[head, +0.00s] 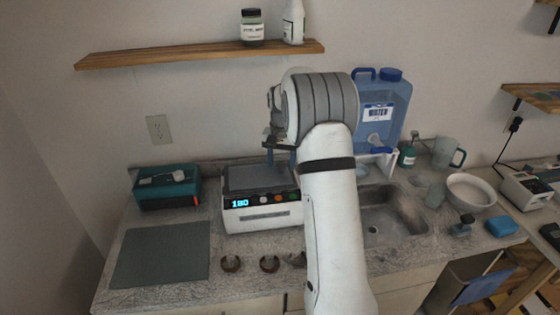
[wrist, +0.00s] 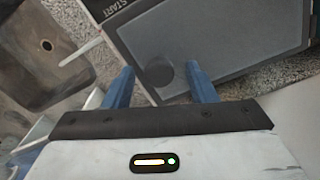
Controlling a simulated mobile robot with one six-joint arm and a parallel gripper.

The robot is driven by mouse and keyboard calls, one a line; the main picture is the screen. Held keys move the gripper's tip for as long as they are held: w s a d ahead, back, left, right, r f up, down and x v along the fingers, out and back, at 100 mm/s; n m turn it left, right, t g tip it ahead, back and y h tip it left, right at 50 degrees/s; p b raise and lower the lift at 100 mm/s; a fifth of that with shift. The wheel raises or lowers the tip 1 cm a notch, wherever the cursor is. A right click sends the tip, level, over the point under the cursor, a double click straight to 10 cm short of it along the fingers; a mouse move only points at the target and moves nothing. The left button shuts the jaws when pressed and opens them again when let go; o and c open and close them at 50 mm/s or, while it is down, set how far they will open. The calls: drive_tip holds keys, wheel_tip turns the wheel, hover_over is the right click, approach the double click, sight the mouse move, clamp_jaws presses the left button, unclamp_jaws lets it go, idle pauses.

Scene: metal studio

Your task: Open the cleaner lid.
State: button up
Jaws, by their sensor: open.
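The cleaner (head: 262,218) is a white box with a lit display reading 180 and a row of buttons, standing on the counter left of the sink. Its grey lid (head: 252,178) appears shut, lying flat on top. In the wrist view the lid (wrist: 235,45) has a dark round knob (wrist: 159,73) near its edge. My gripper (wrist: 161,68) is open, with its blue fingers on either side of the knob; I cannot tell whether they touch it. In the head view my gripper (head: 270,158) is over the back of the lid, partly hidden by my arm.
A teal box (head: 168,190) and a grey mat (head: 162,254) lie to the left. Small round items (head: 269,263) sit in front of the cleaner. The sink (head: 395,213) and a blue water jug (head: 385,105) are to the right. A wooden shelf (head: 200,53) hangs above.

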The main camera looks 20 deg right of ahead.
drive_tip(key=shift+c, duration=0.2)
clamp_jaws()
idle(0.3)
drive_tip(key=shift+r, duration=0.1)
